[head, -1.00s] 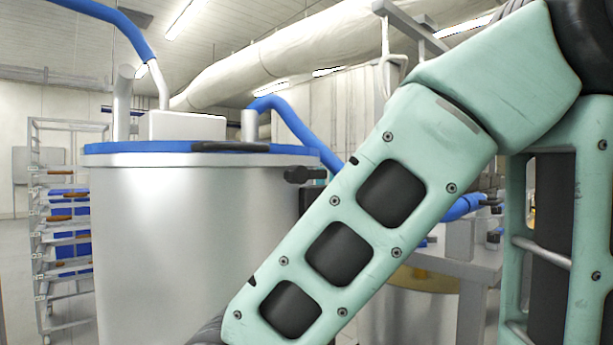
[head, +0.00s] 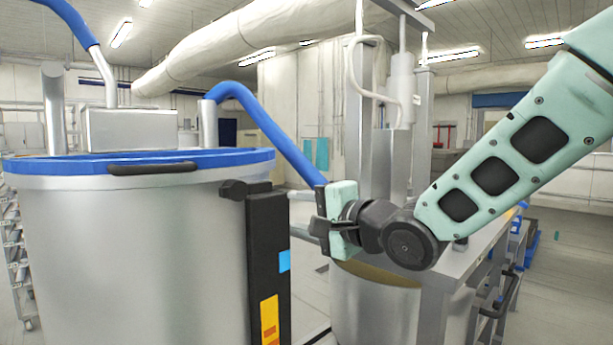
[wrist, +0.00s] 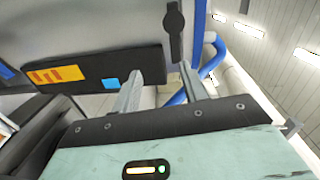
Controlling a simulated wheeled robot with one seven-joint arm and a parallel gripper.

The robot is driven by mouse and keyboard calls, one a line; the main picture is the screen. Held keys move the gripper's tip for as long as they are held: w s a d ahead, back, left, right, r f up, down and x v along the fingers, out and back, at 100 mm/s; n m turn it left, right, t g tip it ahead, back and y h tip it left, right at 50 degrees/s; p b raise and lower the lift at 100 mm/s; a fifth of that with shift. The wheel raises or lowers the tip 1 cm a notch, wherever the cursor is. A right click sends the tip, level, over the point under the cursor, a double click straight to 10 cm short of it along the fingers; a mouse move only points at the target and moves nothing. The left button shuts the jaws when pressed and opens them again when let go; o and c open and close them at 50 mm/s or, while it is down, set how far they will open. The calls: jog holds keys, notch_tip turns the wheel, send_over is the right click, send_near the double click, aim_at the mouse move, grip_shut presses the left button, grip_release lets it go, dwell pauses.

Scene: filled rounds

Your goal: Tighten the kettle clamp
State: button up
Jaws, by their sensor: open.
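The kettle (head: 130,250) is a big grey metal drum with a blue rim at the left of the head view. Its clamp (head: 236,189) looks like a black knob at the rim's right side, above a black panel. In the wrist view the clamp (wrist: 175,22) is a black lever hanging at the top, above the fingers. My gripper (head: 297,214) is open and empty to the right of the black panel, a little lower than the clamp. In the wrist view its two grey fingers (wrist: 161,78) are apart and point toward the kettle's side, with no visible contact.
The black panel (head: 268,265) with blue and yellow labels stands on the kettle's side, close to my fingers. A blue hose (head: 265,125) arches from the lid down behind my gripper. A metal machine and table (head: 455,265) stand close on the right, under my arm.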

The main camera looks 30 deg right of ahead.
aim_at(262, 188)
jog(key=shift+m+t, duration=0.4)
jog(key=shift+m, duration=0.2)
jog(key=p+x, duration=0.2)
jog(key=x, duration=0.3)
jog(key=d+r+p+x, duration=0.1)
jog(key=p+x, duration=0.2)
jog(key=x, duration=0.3)
jog(key=d+r+p+x, duration=0.1)
jog(key=p+x, duration=0.2)
jog(key=x, duration=0.2)
jog(key=shift+w, duration=0.6)
grip_shut()
